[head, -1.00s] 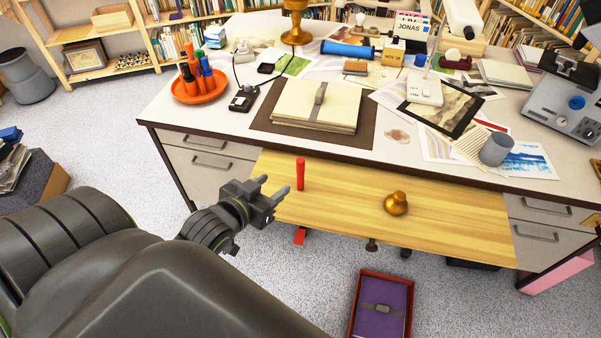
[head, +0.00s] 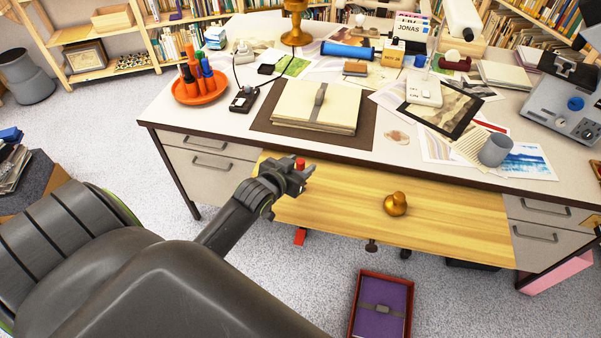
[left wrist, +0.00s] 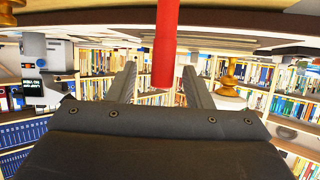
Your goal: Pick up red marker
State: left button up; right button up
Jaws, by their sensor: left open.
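The red marker (head: 300,163) stands upright on the pale wooden pull-out board (head: 345,208) of the desk. In the head view only its top shows above my left gripper (head: 301,174), which hides the rest. In the left wrist view the marker (left wrist: 165,45) shows as a red cylinder between the two fingers of my left gripper (left wrist: 165,90). The fingers are open, with a gap on both sides of the marker. My right gripper is not in view.
A golden duck figure (head: 395,204) sits on the board to the right. An orange tray (head: 201,97) with several markers stands on the desk above. The desk's front edge (head: 340,158) overhangs behind the marker. The board between marker and duck is clear.

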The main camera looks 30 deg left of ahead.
pick_arm(q)
jog(key=shift+x, duration=1.6)
jog(key=shift+s, duration=0.1)
